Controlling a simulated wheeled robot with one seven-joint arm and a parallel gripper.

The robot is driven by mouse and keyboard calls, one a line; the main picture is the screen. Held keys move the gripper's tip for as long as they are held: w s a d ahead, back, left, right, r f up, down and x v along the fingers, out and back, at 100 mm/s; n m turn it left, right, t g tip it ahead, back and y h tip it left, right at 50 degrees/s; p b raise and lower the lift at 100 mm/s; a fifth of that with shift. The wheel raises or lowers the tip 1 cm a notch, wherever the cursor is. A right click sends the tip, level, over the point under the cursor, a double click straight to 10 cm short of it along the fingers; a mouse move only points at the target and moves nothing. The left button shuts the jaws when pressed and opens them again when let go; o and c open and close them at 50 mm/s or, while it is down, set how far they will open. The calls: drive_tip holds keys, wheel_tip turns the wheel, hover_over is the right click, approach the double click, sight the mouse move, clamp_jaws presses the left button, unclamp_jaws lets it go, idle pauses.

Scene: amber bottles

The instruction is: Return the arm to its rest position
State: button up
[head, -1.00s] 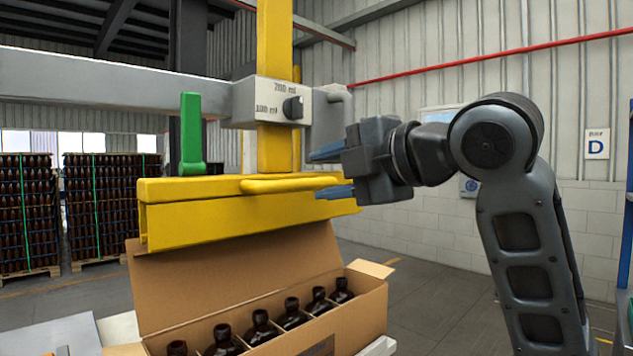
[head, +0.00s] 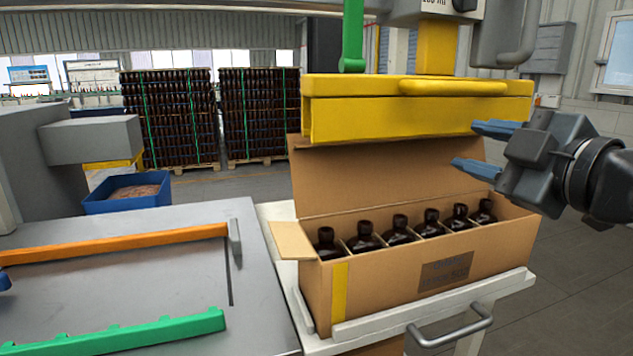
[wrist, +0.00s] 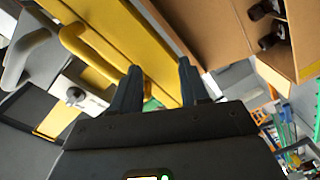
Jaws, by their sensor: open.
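My gripper (head: 482,148) is at the right in the head view, with its two blue fingers apart and nothing between them. It points left, in front of the right end of the yellow beam (head: 400,125) and above the right part of the open carton (head: 420,255). In the wrist view my gripper's fingers (wrist: 158,88) show dark against the yellow beam (wrist: 160,50). I cannot tell whether they touch anything there. The carton holds a row of dark bottles (head: 399,228) standing upright between dividers.
A yellow handle (head: 453,88) and a green lever (head: 353,35) are on the lifting frame. The carton stands on a pale cart (head: 430,308) with a grey handle. At left is a grey table (head: 130,270) with orange and green rails. A blue bin (head: 128,200) and bottle pallets (head: 172,115) stand behind.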

drive_tip(key=s+a+f+m+h, duration=0.1)
drive_tip(key=s+f+m+h, duration=0.1)
drive_tip(key=s+f+m, duration=0.45)
drive_tip(key=s+f+m+h, duration=0.15)
drive_tip(key=s+f, duration=0.25)
drive_tip(key=f, duration=0.6)
drive_tip(key=s+a+f+m+h, duration=0.1)
drive_tip(key=s+f+m, duration=0.4)
drive_tip(key=f, duration=0.4)
drive_tip(key=s+d+f+m, duration=0.1)
drive_tip(key=s+f, duration=0.1)
drive_tip(key=s, duration=1.1)
drive_tip(key=s+d+f+m+g+h, duration=0.1)
drive_tip(key=s+f, duration=0.1)
drive_tip(key=s, duration=1.2)
drive_tip(key=shift+s+d+f+m+g, duration=0.2)
drive_tip(key=shift+d+f+m+g, duration=0.1)
drive_tip(key=shift+f+m, duration=0.1)
